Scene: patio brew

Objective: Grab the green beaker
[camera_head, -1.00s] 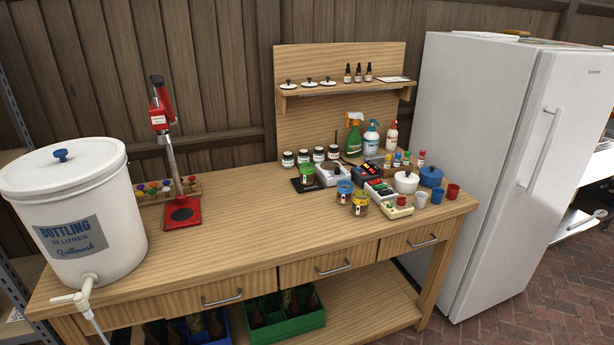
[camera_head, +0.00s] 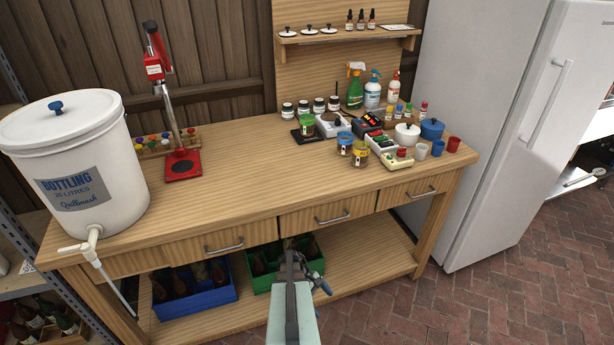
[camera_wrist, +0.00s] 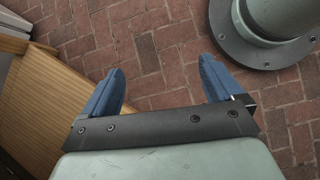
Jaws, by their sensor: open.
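I cannot make out a clear green beaker.
A white bottling bucket (camera_head: 75,170) and a red capper (camera_head: 182,165) occupy the left. Spray bottles (camera_head: 356,88), jars and small devices crowd the back right. A blue crate (camera_head: 195,300) and a green crate (camera_head: 315,268) sit on the lower shelf. The bench's front middle is clear.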

